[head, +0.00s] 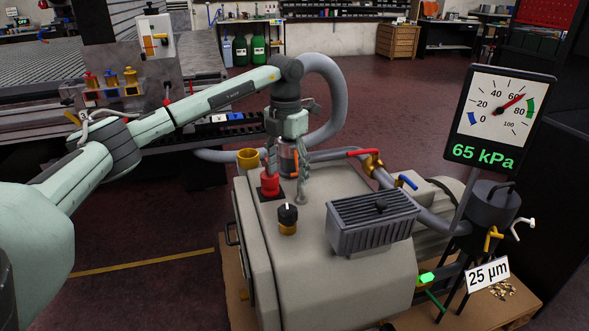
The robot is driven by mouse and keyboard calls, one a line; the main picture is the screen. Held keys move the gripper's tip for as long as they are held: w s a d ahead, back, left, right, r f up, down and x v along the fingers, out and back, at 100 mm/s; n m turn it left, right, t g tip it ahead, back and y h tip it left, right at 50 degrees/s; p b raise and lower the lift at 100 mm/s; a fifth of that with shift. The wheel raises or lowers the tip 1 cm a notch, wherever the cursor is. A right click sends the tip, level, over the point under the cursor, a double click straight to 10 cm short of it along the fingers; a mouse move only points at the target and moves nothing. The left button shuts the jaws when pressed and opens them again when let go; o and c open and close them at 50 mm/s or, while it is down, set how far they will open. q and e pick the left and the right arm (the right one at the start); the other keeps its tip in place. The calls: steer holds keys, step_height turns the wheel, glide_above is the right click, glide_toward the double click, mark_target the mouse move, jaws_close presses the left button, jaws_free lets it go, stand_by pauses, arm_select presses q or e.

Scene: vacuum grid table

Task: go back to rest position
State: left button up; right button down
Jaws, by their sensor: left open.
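My left arm reaches in from the left. Its gripper (285,172) points down over the top of the grey vacuum pump (328,215). It is open, with its fingers close to a red knob (269,183) and an orange-and-grey fitting on the pump top. I cannot tell whether a finger touches either one. My right gripper is not in view.
A black knob (288,214) and a ribbed grey box (372,221) sit on the pump. A gauge (500,115) reading 65 kPa stands at right, beside a dark canister (494,210). A thick grey hose (333,90) loops behind my wrist. Floor is clear at left.

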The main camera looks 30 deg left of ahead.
mark_target(288, 209)
arm_select(q)
step_height(288, 209, down, 12)
steer(key=shift+f, duration=0.1)
stand_by(0.5)
